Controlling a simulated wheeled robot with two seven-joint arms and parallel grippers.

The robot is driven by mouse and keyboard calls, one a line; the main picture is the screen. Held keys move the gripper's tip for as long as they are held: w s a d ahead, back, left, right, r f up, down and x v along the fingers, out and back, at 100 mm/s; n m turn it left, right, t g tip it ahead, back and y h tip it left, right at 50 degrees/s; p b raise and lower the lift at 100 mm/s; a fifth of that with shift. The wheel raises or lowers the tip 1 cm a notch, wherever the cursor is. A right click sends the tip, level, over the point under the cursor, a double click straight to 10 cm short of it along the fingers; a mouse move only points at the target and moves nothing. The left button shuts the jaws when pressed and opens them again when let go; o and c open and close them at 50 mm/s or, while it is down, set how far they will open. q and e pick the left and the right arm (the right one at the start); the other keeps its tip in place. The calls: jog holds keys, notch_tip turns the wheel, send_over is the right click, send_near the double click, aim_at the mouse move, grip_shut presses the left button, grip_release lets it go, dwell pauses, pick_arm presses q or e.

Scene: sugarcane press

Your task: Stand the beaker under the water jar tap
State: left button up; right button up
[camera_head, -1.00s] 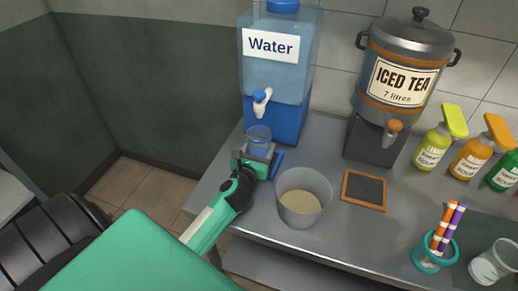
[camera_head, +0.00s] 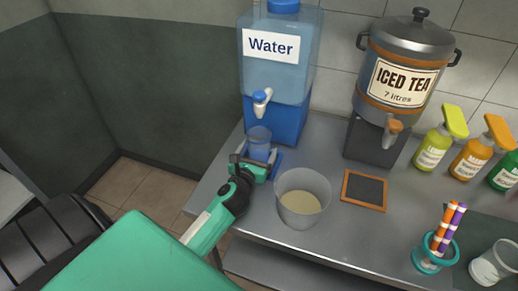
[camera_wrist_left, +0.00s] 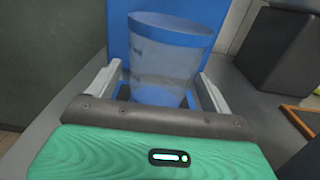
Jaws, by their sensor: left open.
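The beaker (camera_head: 258,139) is clear with a blue-tinted rim and stands about upright on the blue foot of the water jar (camera_head: 283,75). It is below and close in front of the jar's white tap with a blue top (camera_head: 261,100). My left gripper (camera_head: 257,157) is open around the lower part of the beaker. In the left wrist view, the beaker (camera_wrist_left: 168,55) shows between the two grey fingers, with gaps beside it. Its base is partly hidden by the gripper. My right gripper is not in view.
A clear tub with pale contents (camera_head: 303,199) stands just right of my left gripper. A framed slate (camera_head: 364,190) lies beyond it. The iced tea urn (camera_head: 404,75) stands at the back. Bottles, a straw cup (camera_head: 434,255) and a glass (camera_head: 494,262) are on the right.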

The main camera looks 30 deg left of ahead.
pick_arm(q)
jog(key=b+v, duration=0.1)
jog(key=v, duration=0.9)
jog(key=shift+a, duration=0.1)
jog(key=shift+s, duration=0.4)
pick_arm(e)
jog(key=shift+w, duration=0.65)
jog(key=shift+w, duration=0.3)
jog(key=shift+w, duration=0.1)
